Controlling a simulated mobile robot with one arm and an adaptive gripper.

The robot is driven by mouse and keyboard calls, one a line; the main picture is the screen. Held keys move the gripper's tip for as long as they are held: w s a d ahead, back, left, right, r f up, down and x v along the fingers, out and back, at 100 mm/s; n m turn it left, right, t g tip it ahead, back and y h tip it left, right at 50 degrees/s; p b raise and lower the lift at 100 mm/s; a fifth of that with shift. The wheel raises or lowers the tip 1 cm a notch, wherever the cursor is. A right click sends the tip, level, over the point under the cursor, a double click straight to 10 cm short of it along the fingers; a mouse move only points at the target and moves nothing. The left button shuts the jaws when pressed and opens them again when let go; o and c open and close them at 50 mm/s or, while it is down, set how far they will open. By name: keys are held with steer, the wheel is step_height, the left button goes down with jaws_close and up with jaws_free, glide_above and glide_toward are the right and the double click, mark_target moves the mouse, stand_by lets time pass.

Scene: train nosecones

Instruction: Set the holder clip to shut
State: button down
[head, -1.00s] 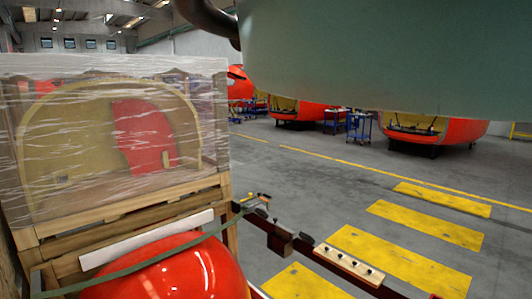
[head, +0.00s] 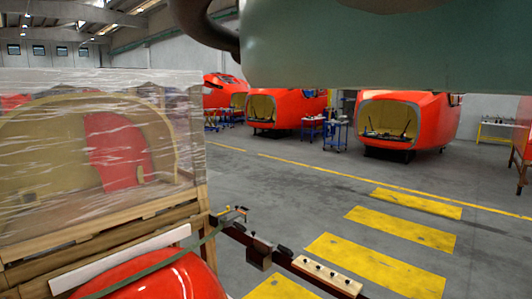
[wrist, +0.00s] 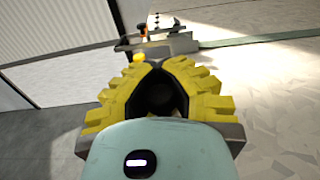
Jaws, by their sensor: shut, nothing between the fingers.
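A small fitting with an orange-and-yellow part, which seems to be the holder clip, sits at the far left end of the dark rail in the head view (head: 235,212). It also shows in the wrist view (wrist: 146,36), just beyond my fingertips, with an upright orange piece and a dark arm. I cannot tell whether the clip is open or shut. My gripper (wrist: 157,66) has yellow fingers, drawn together at the tips with nothing between them. Its tips appear apart from the clip. The gripper fingers are not visible in the head view.
The dark rail carries a block with several pegs (head: 328,274). A wrapped wooden crate (head: 100,215) stands left, with a glossy red dome (head: 150,280) and green strap before it. Red nosecones (head: 405,115) stand behind. Floor with yellow stripes (head: 405,230) is open at right.

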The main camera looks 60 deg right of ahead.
steer(key=c, duration=1.7)
jaws_free()
steer(key=shift+s+r, duration=0.25)
steer(key=shift+s, duration=0.15)
steer(key=o, duration=0.9)
steer(key=shift+w+f, duration=0.15)
steer(key=shift+w, duration=0.15)
steer(key=shift+r, duration=5)
steer(key=shift+c, duration=0.3)
